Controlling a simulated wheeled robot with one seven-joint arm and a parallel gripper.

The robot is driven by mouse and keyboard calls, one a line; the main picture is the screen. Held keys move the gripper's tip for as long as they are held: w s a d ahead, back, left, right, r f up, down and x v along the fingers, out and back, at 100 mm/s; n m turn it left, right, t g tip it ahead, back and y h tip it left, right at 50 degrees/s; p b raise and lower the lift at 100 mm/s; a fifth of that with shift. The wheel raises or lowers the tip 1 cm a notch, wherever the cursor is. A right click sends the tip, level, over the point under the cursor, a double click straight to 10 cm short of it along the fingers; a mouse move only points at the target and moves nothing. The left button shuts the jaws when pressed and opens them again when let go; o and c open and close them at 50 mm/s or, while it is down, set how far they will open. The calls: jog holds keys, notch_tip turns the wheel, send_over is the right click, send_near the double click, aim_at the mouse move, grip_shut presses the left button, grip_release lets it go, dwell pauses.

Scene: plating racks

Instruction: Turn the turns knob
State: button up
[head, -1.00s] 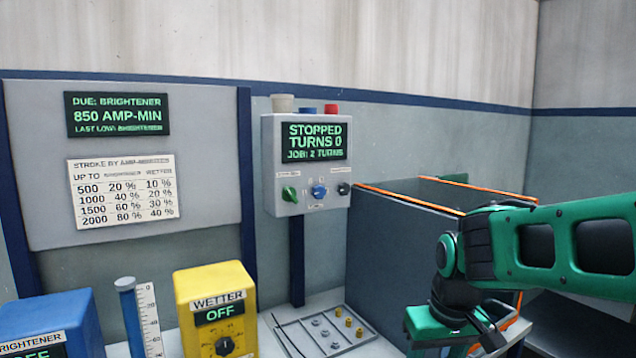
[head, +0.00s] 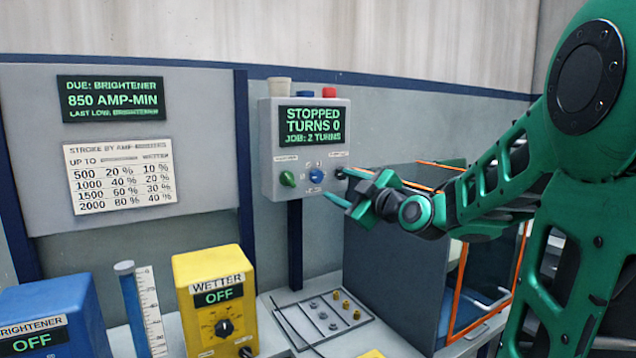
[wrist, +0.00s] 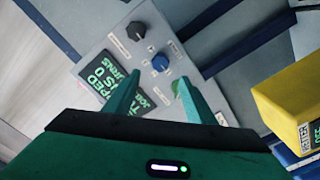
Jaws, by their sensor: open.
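My gripper (head: 342,187) is open in front of the box's lower right. In the wrist view, the blue knob (wrist: 160,62) shows just beyond and between my fingertips (wrist: 157,82); a finger partly covers the green knob (wrist: 177,88).
A yellow WETTER box (head: 188,290) and a blue BRIGHTENER box (head: 40,305), both reading OFF, stand on the bench. A dark tank (head: 385,270) with orange edges stands below my arm. A tray (head: 290,300) with small parts lies below the control box.

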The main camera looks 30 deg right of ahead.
aim_at(318, 177)
jog(key=w, duration=1)
jog(key=shift+w+a, duration=0.25)
jog(key=shift+w, duration=0.05)
jog(key=shift+f, duration=0.1)
jog(key=c, duration=1)
